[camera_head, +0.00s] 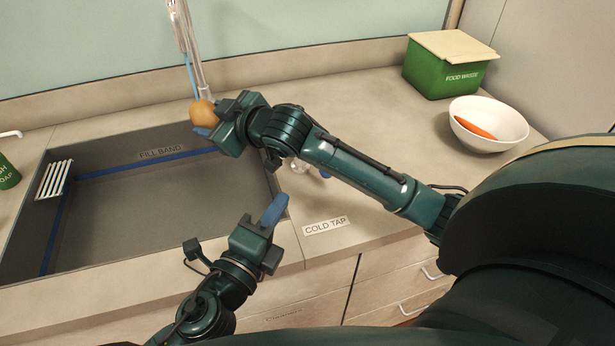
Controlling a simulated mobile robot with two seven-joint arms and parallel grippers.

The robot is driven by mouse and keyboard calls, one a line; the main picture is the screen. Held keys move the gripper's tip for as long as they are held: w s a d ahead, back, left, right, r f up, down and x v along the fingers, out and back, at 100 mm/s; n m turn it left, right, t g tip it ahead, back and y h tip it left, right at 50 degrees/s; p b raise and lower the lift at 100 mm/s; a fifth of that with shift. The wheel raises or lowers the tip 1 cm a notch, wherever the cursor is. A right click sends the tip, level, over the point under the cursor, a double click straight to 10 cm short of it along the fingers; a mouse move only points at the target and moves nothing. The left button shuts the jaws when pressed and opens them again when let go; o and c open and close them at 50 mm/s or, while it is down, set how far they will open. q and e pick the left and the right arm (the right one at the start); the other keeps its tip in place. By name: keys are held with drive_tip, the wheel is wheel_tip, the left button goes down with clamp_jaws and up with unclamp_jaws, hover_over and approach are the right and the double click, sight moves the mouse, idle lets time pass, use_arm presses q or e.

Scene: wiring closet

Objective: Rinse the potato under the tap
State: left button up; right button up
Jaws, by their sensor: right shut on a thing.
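The brown potato (202,113) is held by my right gripper (212,126) above the back right part of the sink (150,215). The gripper is shut on it, and its fingers hide part of it. The grey tap (200,60) rises behind the potato; its base is hidden. A thin blue line, like a water stream (190,78), runs from the spout down to the potato. My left gripper (272,212), with a blue fingertip, is over the sink's front right edge, apart from the potato; its jaw gap cannot be made out. A tap knob (300,166) is partly hidden under my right arm.
A "COLD TAP" label (325,227) lies on the counter. A green food waste box (448,75) and a white bowl (512,120) with a carrot (475,129) stand at the right. A rack (54,180) and a soap bottle (7,172) are at the left.

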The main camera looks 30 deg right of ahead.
use_arm(q)
drive_tip(key=n, duration=0.4)
drive_tip(key=r+n, duration=0.1)
drive_tip(key=n, duration=0.1)
drive_tip(key=shift+w+a, duration=0.2)
drive_tip(key=shift+a, duration=0.15)
clamp_jaws()
drive_tip(key=a+n, duration=0.1)
drive_tip(key=n, duration=0.8)
drive_tip(key=a+n+y, duration=0.1)
drive_tip(key=n, duration=1.8)
drive_tip(key=shift+w+a+r+n+y, duration=0.1)
drive_tip(key=shift+w+a+n+y, duration=0.05)
drive_tip(key=shift+a+n+y, duration=0.2)
drive_tip(key=shift+s+d+f+n+g, duration=0.1)
drive_tip(key=shift+s+f+n+g, duration=0.35)
drive_tip(key=shift+n, duration=0.3)
drive_tip(key=shift+w+d+f, duration=0.1)
drive_tip(key=shift+w+d, duration=0.25)
drive_tip(key=shift+d, duration=0.1)
drive_tip(key=x, duration=0.9)
drive_tip(key=shift+d, duration=0.25)
drive_tip(key=shift+s+d+f, duration=0.2)
drive_tip(key=shift+s+d, duration=0.05)
drive_tip(key=shift+d, duration=0.3)
drive_tip(key=shift+s+d+f, duration=0.15)
drive_tip(key=shift+s+d, duration=0.05)
drive_tip(key=shift+d, duration=0.4)
drive_tip(key=shift+s+d+f, duration=0.1)
drive_tip(key=shift+d, duration=0.45)
